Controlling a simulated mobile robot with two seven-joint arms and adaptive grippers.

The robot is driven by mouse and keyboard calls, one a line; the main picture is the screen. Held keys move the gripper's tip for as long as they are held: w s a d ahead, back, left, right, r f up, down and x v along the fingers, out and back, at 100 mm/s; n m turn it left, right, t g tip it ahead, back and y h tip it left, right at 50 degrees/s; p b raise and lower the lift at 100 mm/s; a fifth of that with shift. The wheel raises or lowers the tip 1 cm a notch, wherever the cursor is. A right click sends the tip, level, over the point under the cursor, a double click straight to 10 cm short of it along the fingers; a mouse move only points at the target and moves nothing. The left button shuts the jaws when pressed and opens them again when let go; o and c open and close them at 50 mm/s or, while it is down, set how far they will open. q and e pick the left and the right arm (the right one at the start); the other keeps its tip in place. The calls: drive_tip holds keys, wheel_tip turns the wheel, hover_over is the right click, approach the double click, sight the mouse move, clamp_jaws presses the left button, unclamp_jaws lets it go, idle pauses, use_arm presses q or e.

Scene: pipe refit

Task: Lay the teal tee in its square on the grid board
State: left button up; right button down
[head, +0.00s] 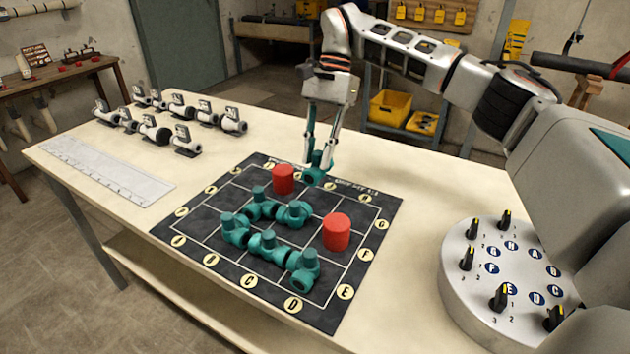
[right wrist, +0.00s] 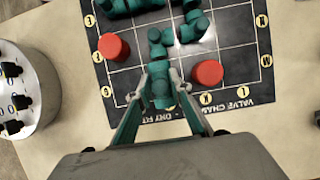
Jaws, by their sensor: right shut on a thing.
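My right gripper (head: 318,163) is shut on the teal tee (head: 314,176), holding it at the far edge of the black grid board (head: 372,201), just right of the far red cylinder. I cannot tell whether the tee touches the board. In the right wrist view, the tee (right wrist: 160,92) sits between the fingertips (right wrist: 159,82). Several other teal fittings lie on the board in a bent run, among them one at the near corner (head: 304,269) and one in the middle (head: 294,214). My left gripper is not in view.
Red cylinders stand on the board at the far side (head: 283,179) and right (head: 336,232). A round grey panel with knobs (head: 462,300) is at the right. A ruler (head: 105,170) and several grey valves (head: 154,129) lie left. Bare tabletop surrounds the board.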

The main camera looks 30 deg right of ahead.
sight(318, 177)
wheel_tip(318, 177, down, 3)
drive_tip(key=shift+r, duration=0.15)
wheel_tip(318, 177, down, 4)
drive_tip(key=shift+f+b, duration=0.1)
drive_tip(key=shift+b, duration=0.4)
drive_tip(key=c, duration=1.8)
unclamp_jaws()
drive_tip(key=shift+r, duration=0.25)
drive_tip(key=p+v, duration=0.1)
drive_tip(key=v, duration=0.9)
drive_tip(key=shift+w+r, duration=0.1)
drive_tip(key=shift+r, duration=0.1)
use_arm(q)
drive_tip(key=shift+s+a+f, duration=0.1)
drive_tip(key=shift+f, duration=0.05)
use_arm(e)
drive_tip(key=shift+w+d+r, duration=0.15)
drive_tip(key=shift+d+r, duration=0.15)
drive_tip(key=shift+r, duration=0.3)
